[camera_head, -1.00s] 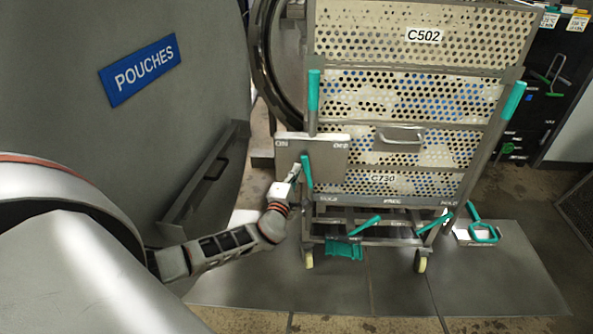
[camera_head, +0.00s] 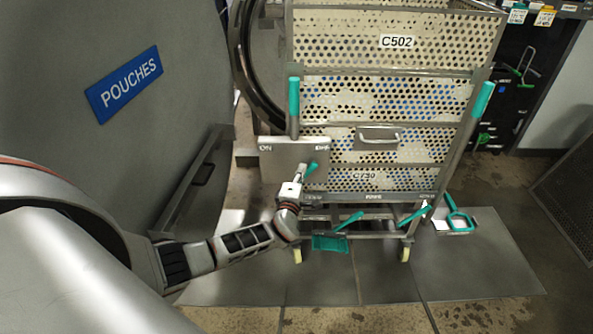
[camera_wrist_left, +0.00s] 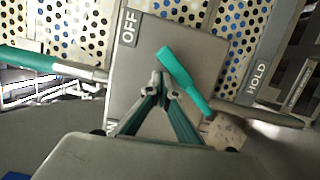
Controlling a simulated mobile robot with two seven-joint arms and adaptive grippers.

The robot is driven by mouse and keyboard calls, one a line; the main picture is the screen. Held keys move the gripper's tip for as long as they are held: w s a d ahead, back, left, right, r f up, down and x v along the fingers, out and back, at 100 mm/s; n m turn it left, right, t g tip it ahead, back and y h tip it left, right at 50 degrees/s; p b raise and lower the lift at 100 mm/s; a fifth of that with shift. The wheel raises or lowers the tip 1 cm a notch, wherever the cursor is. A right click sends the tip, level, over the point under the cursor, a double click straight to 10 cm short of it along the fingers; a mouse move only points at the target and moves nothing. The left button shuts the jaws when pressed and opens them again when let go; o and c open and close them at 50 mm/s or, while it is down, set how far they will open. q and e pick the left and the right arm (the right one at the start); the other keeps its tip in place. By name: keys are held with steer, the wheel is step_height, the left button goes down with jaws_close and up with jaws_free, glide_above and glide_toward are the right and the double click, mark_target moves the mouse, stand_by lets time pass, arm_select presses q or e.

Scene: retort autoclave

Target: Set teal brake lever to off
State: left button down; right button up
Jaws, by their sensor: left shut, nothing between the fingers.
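The teal brake lever (camera_head: 312,170) stands in front of a grey plate (camera_head: 290,150) marked ON at the left and OFF at the right. It leans right, its tip toward the OFF side. In the left wrist view, the lever's teal grip (camera_wrist_left: 183,78) crosses the plate (camera_wrist_left: 200,50), with the OFF label at the top. My left gripper (camera_head: 300,170) is shut and empty, just left of the lever. In the left wrist view, its fingertips (camera_wrist_left: 164,90) are close beside the grip; I cannot tell whether they touch it. My right gripper is not in view.
A perforated cart (camera_head: 395,60) labelled C502 and C730 stands behind the plate, with teal-gripped posts (camera_head: 293,97) at its sides. The POUCHES door (camera_head: 110,120) is at left.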

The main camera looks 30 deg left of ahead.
arm_select(q)
steer(key=shift+w+d+f, duration=0.15)
steer(key=shift+w+d, duration=0.05)
steer(key=shift+d, duration=0.1)
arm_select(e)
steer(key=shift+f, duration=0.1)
arm_select(q)
steer(key=shift+d, duration=0.1)
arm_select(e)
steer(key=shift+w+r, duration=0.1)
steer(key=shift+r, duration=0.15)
